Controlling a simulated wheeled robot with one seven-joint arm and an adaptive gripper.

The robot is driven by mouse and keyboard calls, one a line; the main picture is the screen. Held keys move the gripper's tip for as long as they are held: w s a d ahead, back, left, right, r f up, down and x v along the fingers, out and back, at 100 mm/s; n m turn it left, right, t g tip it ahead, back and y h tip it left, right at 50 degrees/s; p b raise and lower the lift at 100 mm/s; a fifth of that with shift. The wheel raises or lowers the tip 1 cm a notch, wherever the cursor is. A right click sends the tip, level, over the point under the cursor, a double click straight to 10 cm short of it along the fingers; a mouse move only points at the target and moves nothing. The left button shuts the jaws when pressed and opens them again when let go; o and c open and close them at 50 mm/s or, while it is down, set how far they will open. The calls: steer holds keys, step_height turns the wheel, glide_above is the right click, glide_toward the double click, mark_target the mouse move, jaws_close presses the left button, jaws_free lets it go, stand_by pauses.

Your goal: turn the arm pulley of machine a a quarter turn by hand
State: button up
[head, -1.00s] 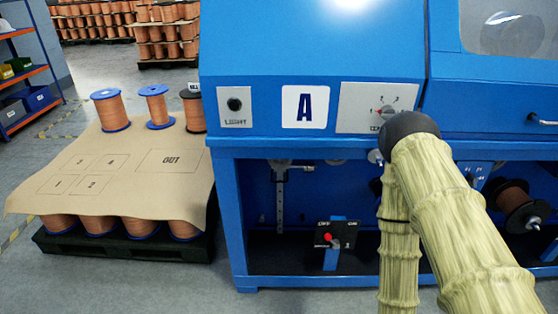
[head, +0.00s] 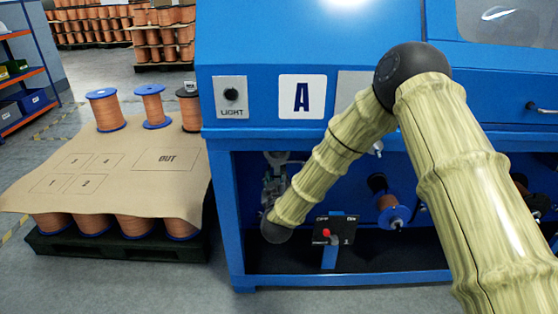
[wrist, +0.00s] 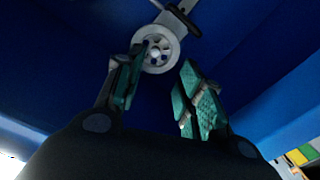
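Machine A (head: 222,160) is the blue cabinet with a white "A" plate (head: 302,97). In the wrist view a pale, spoked pulley (wrist: 158,51) sits on a grey arm (wrist: 178,18) with a dark handle-like bar across it. My gripper (wrist: 164,88) points at the pulley with its two teal-padded fingers apart. The left finger's tip is close to the pulley's left rim; I cannot tell if it touches. The right finger is clear of it. In the head view my arm reaches into the open bay at its left side, and the pulley cannot be made out clearly there.
A switch box (head: 336,229) with a red knob stands low in the bay, just right of my arm. A copper spool (head: 391,209) hangs further right. A pallet with a brown sheet (head: 120,183) stands left of the machine. Coloured bins (wrist: 302,155) show in the wrist view.

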mark_target(277, 154)
steer(key=w, duration=0.3)
steer(key=w+b, duration=0.1)
steer(key=w, duration=0.3)
steer(key=w+r, duration=0.1)
steer(key=w, duration=0.3)
steer(key=shift+w+b, duration=0.15)
steer(key=shift+b, duration=0.2)
steer(key=shift+c, duration=0.5)
